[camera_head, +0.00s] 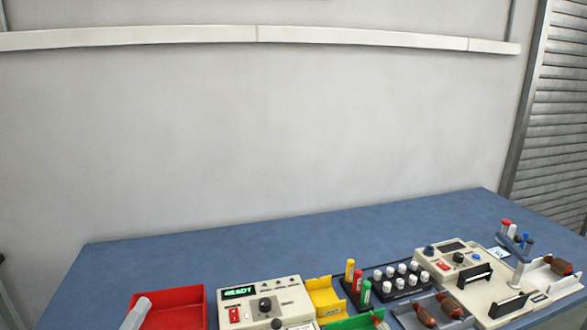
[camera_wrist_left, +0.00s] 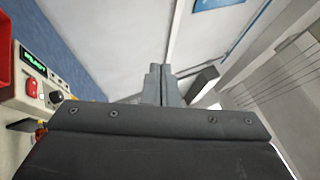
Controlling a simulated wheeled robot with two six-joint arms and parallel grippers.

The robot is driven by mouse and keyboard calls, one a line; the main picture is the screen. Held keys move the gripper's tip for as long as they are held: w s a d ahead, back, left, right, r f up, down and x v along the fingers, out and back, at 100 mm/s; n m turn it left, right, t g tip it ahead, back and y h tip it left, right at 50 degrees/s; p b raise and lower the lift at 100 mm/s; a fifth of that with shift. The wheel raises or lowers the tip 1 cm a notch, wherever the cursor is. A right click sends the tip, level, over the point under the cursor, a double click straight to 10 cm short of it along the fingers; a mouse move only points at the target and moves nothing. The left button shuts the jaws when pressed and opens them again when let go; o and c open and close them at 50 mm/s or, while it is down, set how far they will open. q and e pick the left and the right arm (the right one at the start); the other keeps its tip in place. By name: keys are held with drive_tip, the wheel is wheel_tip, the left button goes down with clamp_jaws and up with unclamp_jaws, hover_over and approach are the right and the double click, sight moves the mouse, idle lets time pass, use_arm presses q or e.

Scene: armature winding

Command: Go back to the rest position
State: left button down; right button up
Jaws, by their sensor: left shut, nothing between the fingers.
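My left gripper (camera_head: 137,312) shows at the bottom left of the head view as a light grey tip in front of the red bin. In the left wrist view its two grey fingers (camera_wrist_left: 160,85) are together, with nothing between them. The fingers are clear of the table things in that view. My right gripper is in neither view.
A red bin (camera_head: 176,296) and a box reading READY (camera_head: 284,293) stand on the blue table (camera_head: 230,252). Right of them are a yellow bin (camera_head: 322,291), a black rack (camera_head: 385,268) and a second control box (camera_head: 432,263). The table's back strip is clear.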

use_arm(q)
drive_tip(key=s+a+f+n+g+y, duration=0.45)
drive_tip(key=f+n+y, duration=0.2)
drive_tip(key=n, duration=0.25)
drive_tip(key=s+a+f+n+g+y, duration=0.35)
drive_tip(key=s+f+n+y, duration=0.2)
drive_tip(key=f+n, duration=0.35)
drive_tip(key=s+d+f+n+g+h, duration=0.1)
drive_tip(key=s+d+f+n+g, duration=0.15)
drive_tip(key=s, duration=0.35)
drive_tip(key=s+d+f+n+g+h, duration=0.1)
drive_tip(key=s+d+f+n+g, duration=0.1)
drive_tip(key=s+g, duration=0.3)
drive_tip(key=s+d+f+n+g+h, duration=0.2)
drive_tip(key=s+f+n, duration=0.1)
drive_tip(key=s, duration=0.4)
wheel_tip(320, 180, down, 30)
drive_tip(key=a+g+b, duration=0.2)
drive_tip(key=b, duration=0.3)
drive_tip(key=s+f+b, duration=0.2)
drive_tip(key=s+f, duration=0.5)
drive_tip(key=f, duration=0.3)
drive_tip(key=s+d+f+b, duration=0.1)
drive_tip(key=s+f+b, duration=0.1)
drive_tip(key=s+f, duration=0.5)
wheel_tip(320, 180, down, 3)
drive_tip(key=shift+s+d+r+g+b, duration=0.1)
drive_tip(key=shift+s+d+g+b, duration=0.1)
drive_tip(key=shift+s+g+b, duration=0.15)
